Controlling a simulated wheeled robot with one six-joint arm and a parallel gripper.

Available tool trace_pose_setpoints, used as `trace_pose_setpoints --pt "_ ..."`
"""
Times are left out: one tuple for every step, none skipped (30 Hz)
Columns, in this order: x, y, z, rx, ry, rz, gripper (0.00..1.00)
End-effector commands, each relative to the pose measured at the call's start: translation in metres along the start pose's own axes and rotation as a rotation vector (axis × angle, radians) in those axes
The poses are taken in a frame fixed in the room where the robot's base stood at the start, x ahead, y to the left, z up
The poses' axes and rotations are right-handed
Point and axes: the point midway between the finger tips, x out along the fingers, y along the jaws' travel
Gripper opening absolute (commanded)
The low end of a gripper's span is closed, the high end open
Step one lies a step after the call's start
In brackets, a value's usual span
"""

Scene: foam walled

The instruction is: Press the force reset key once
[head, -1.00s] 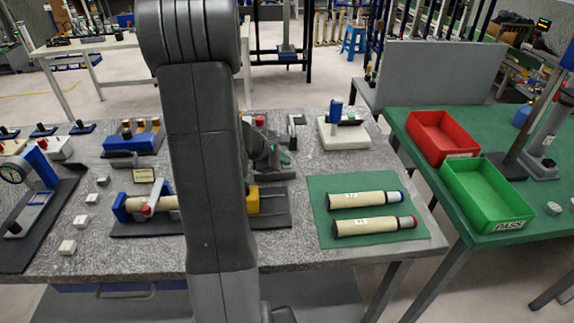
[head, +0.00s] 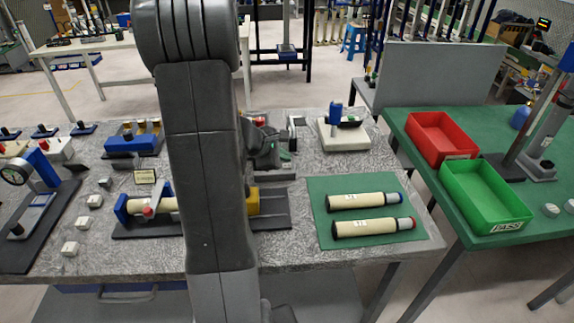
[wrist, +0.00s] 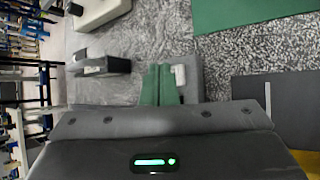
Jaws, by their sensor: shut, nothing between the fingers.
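My gripper (wrist: 158,86) shows in the wrist view as two green fingertips held together, with nothing between them. They are over a dark grey block, right beside a small whitish key (wrist: 180,75); I cannot tell whether they touch it. No label is readable, so I cannot tell which key is the force reset key. In the head view my arm hides most of this spot, and only part of my gripper (head: 284,156) shows at its right edge. Several small pale keys (head: 82,221) stand on the left part of the grey table.
Two cream tubes (head: 365,201) lie on a green mat (head: 325,238). A tube fixture (head: 120,210) with blue and yellow ends stands behind my arm. A white device (head: 343,137) stands at the back. Red (head: 440,130) and green (head: 455,197) bins are on the right table.

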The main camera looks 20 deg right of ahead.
Motion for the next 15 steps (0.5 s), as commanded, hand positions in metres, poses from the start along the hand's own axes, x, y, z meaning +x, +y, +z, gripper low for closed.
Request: trace_pose_setpoints --pt "-0.001 0.001 0.001 0.000 0.000 0.000 0.00" --pt "-0.002 0.001 0.001 0.000 0.000 0.000 0.00" --pt "-0.003 0.002 0.002 0.000 0.000 0.000 0.00" --pt "-0.005 0.004 0.003 0.000 0.000 0.001 0.00" --pt "-0.006 0.005 0.005 -0.001 0.000 0.001 0.00" --pt "-0.009 0.007 0.007 -0.001 0.000 0.001 0.00" --pt "-0.011 0.009 0.008 -0.001 0.000 0.001 0.00" --pt "-0.014 0.010 0.010 -0.001 0.000 0.001 0.00" --pt "-0.017 0.012 0.012 0.000 0.000 0.001 0.00" --pt "-0.019 0.014 0.013 0.001 0.000 0.000 0.00" --pt "-0.021 0.015 0.015 0.001 0.001 0.000 0.00" --pt "-0.024 0.017 0.017 0.000 0.001 0.001 0.00" --pt "-0.026 0.019 0.018 -0.001 0.000 0.001 0.00" --pt "-0.028 0.021 0.020 -0.001 0.000 0.001 0.00" --pt "-0.031 0.022 0.022 -0.001 0.000 0.001 0.00"
